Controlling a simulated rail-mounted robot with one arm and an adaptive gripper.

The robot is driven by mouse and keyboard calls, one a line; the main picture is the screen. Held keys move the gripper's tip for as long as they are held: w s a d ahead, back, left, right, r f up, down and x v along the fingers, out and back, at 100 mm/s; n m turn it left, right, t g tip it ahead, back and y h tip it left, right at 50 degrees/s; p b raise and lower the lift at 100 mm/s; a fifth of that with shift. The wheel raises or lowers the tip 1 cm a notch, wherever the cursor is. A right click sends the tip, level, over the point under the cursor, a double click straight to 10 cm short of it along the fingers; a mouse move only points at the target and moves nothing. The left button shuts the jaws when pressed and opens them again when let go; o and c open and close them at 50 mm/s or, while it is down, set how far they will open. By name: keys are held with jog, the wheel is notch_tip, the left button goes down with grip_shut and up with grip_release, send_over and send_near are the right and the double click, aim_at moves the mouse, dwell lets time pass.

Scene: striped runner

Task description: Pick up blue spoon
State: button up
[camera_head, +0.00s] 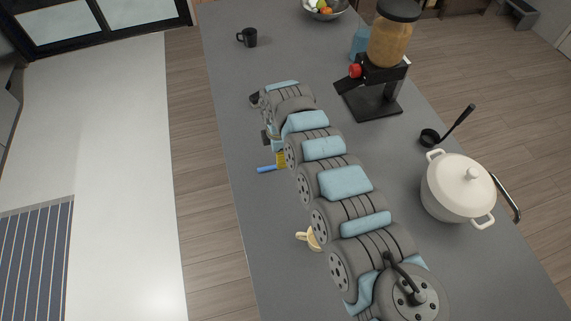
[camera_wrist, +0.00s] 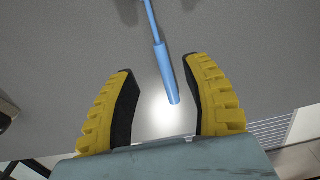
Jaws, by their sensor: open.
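The blue spoon lies on the grey counter. In the head view its blue handle (camera_head: 267,169) sticks out to the left of my gripper (camera_head: 281,160), and the rest is hidden behind my arm. In the wrist view the blue handle (camera_wrist: 167,75) runs down from the top edge, and its end lies between the two yellow fingers of my gripper (camera_wrist: 166,85). The fingers are open, with a gap on both sides of the handle. The spoon's bowl is out of the wrist view.
On the grey counter (camera_head: 232,100) stand a black mug (camera_head: 247,38), a dispenser with a jar (camera_head: 391,42), a black ladle (camera_head: 449,126) and a white lidded pot (camera_head: 458,187). The counter's left edge is near the spoon.

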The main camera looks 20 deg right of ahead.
jog(key=f, duration=0.5)
jog(key=shift+s, duration=0.2)
grip_shut()
